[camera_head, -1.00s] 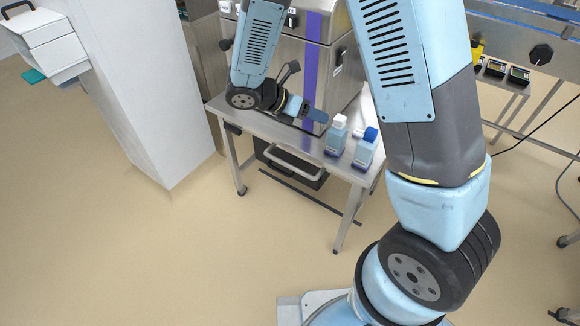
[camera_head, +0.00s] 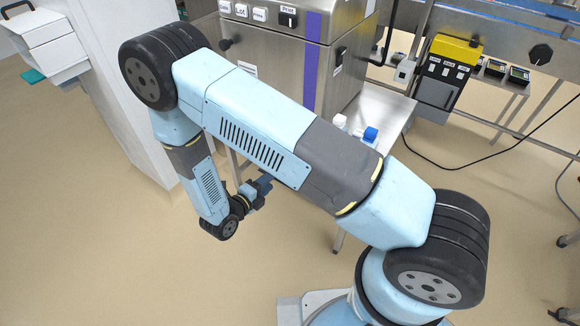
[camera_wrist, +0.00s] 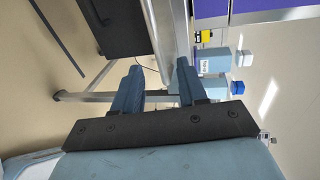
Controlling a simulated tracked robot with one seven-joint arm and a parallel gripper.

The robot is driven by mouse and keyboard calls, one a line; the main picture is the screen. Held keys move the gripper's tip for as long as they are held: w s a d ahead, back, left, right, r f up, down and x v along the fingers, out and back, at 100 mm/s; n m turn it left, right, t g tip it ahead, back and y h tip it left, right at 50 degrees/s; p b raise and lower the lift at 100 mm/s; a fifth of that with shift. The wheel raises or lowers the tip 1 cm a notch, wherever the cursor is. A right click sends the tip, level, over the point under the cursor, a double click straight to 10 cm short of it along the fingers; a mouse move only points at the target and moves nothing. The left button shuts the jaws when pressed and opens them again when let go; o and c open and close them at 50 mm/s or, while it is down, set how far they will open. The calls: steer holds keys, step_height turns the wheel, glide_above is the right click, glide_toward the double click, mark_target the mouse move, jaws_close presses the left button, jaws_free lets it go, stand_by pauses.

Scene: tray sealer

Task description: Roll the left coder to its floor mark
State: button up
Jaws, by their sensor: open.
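The left coder seems to be the steel cabinet (camera_head: 275,60) with a purple stripe and a row of buttons, standing on a steel stand (camera_head: 395,106). My arm hides most of the stand's front and legs in the head view. My gripper (camera_head: 266,184) is low in front of the stand, left of centre. In the wrist view my gripper (camera_wrist: 158,82) has its two fingers apart, with nothing clearly held between them. The stand's edge (camera_wrist: 163,35) shows beyond the fingers; contact cannot be told. A dark floor strip (camera_wrist: 60,38) lies beneath; whether it is the mark is unclear.
Two bottles stand on the stand; their white cap (camera_head: 340,121) and blue cap (camera_head: 370,134) show. A white pillar (camera_head: 105,85) is close on the left. A yellow and black box (camera_head: 447,75) and a cable (camera_head: 480,163) are at the right. The front floor is clear.

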steer(key=shift+n, duration=0.3)
steer(key=x, duration=0.9)
steer(key=f+x, duration=0.1)
steer(key=x, duration=0.3)
steer(key=shift+w, duration=0.25)
jaws_close()
